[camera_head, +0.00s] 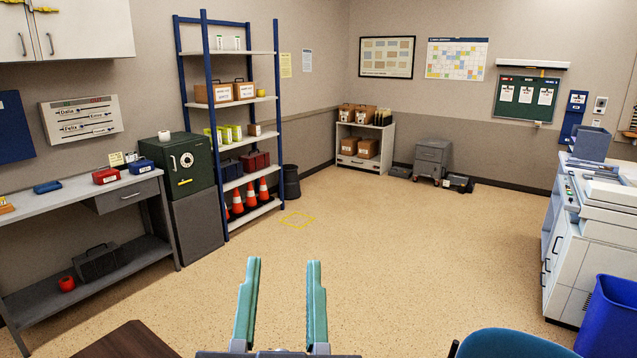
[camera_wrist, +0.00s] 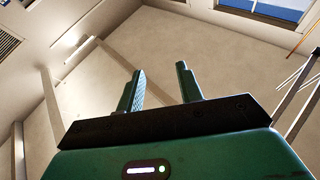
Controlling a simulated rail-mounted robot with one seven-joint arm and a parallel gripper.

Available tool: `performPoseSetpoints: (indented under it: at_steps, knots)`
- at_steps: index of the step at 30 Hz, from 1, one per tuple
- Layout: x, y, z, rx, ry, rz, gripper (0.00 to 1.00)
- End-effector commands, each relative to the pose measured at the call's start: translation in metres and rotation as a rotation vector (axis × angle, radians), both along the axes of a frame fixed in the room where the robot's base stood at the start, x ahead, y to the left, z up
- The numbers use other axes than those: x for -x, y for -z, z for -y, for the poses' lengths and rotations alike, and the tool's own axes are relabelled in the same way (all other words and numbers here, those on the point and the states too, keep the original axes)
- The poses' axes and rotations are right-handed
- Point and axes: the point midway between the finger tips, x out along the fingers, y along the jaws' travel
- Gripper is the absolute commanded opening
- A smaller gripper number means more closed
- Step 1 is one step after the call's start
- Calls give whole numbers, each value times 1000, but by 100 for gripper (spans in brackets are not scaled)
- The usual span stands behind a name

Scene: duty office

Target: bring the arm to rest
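My gripper (camera_head: 281,303) shows at the bottom middle of the head view. Its two teal fingers are spread apart with only floor visible between them, so it is open and empty. In the wrist view, my gripper (camera_wrist: 163,88) also has its fingers apart, with nothing between them. Behind them are a plain wall and ceiling. The rest of my arm is mostly out of view.
A grey workbench (camera_head: 75,208) and blue-framed shelf (camera_head: 240,145) stand at left. A copier (camera_head: 590,225), blue bin (camera_head: 610,315) and blue chair (camera_head: 512,343) are at right. A brown tabletop (camera_head: 125,342) is at lower left. The middle floor (camera_head: 390,250) is clear.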

Motion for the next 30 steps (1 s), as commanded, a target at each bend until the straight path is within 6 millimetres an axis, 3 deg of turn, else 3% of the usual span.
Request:
performPoseSetpoints:
  at_steps: [1, 2, 3, 4, 9, 15, 18, 21, 30]
  knots:
    - [32, -23, 27, 47, 71, 106, 36]
    - [52, -36, 41, 80, 117, 169, 36]
    - [66, -72, 47, 108, 147, 215, 36]
    - [61, -102, 44, 103, 135, 202, 36]
    - [59, -196, 41, 95, 124, 194, 36]
    - [58, -284, 40, 90, 117, 190, 36]
    - [58, -307, 40, 88, 115, 189, 36]
    - [58, -316, 39, 87, 114, 188, 36]
    - [58, -313, 40, 86, 114, 188, 36]
